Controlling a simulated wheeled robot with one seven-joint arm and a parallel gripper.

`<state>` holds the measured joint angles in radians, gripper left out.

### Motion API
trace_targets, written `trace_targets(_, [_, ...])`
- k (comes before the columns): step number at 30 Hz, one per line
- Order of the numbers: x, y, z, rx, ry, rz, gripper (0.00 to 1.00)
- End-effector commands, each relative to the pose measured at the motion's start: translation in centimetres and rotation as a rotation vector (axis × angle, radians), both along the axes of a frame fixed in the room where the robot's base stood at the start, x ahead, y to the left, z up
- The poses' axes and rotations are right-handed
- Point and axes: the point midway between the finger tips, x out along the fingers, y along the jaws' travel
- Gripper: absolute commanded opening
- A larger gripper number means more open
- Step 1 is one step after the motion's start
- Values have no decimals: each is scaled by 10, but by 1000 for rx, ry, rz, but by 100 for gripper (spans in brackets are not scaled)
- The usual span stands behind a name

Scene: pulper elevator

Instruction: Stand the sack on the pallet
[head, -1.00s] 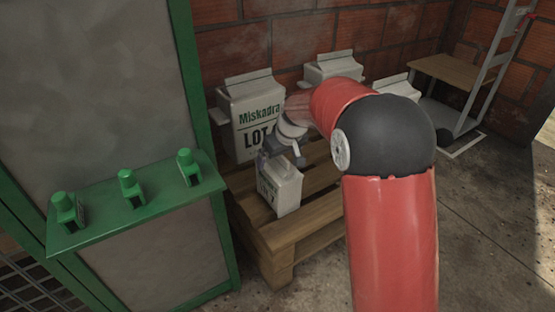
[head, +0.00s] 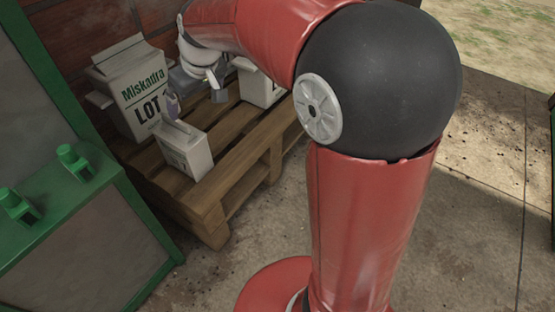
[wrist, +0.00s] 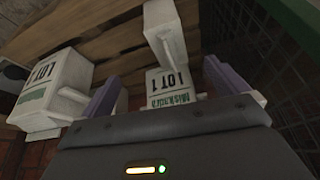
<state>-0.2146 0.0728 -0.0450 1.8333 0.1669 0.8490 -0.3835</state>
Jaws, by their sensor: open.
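A white sack (head: 185,150) with a top fin stands upright at the front of the wooden pallet (head: 240,130). My gripper (head: 195,98) is just above and behind it in the head view. Its fingers are open, and one lies close to the sack's top fin; contact is unclear. In the wrist view, a white LOT 1 sack (wrist: 170,82) shows between my purple fingers (wrist: 167,88); I cannot tell if it is the front sack. A larger Miskadra LOT sack (head: 140,95) stands behind left on the pallet.
Another white sack (head: 258,87) is at the pallet's back right, partly hidden by my arm. A brick wall (head: 70,35) stands behind. A green-framed panel with green knobs (head: 72,162) is close on the left. Concrete floor (head: 480,220) is clear at right.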

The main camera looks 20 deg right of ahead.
Motion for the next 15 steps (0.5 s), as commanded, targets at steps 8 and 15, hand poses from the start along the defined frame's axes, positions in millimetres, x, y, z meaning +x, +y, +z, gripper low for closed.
trace_targets(8, [-146,-72,25,15,-44,-255,99])
trace_targets(15, [-233,-101,2,15,-73,-421,99])
